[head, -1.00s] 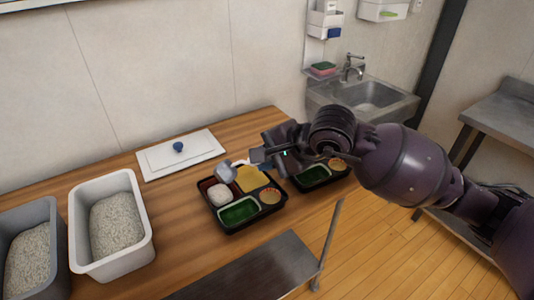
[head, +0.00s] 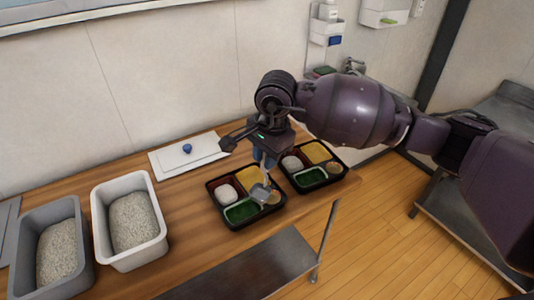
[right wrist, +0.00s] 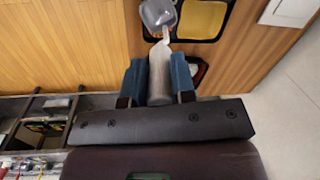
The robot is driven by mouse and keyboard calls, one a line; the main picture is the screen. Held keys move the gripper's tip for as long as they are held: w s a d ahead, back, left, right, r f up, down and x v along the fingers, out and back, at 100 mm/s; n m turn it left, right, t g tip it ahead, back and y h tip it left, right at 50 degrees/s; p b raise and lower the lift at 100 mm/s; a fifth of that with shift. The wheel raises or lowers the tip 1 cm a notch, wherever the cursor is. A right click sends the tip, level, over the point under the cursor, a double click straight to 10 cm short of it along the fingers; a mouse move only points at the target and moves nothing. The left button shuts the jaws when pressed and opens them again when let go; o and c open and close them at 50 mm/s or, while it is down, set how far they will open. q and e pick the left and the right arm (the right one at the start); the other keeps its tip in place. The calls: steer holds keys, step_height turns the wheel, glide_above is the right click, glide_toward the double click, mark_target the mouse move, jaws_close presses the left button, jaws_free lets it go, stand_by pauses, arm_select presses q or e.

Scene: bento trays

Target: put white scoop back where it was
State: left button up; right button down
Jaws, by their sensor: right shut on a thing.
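My right gripper (head: 265,158) points down over the nearer bento tray (head: 233,228). It is shut on the handle of the white scoop (head: 260,192), which looks greyish here. The scoop hangs bowl-down over the tray's front right part and hides some of it. I cannot tell whether it touches the tray. In the right wrist view, the scoop's handle (right wrist: 160,78) is between the two blue fingers (right wrist: 159,82), with the bowl beyond the fingertips. The left gripper is not in view.
A white bin (head: 100,222) and a grey bin (head: 22,240) of rice stand at the left. A white lid (head: 205,150) with a blue knob lies behind. The nearer tray holds white, yellow and green food. A second filled tray (head: 322,186) stands close at its right.

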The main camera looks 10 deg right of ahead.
steer(key=shift+r+g+h, duration=0.15)
steer(key=shift+g+h, duration=0.45)
steer(key=shift+r, duration=0.1)
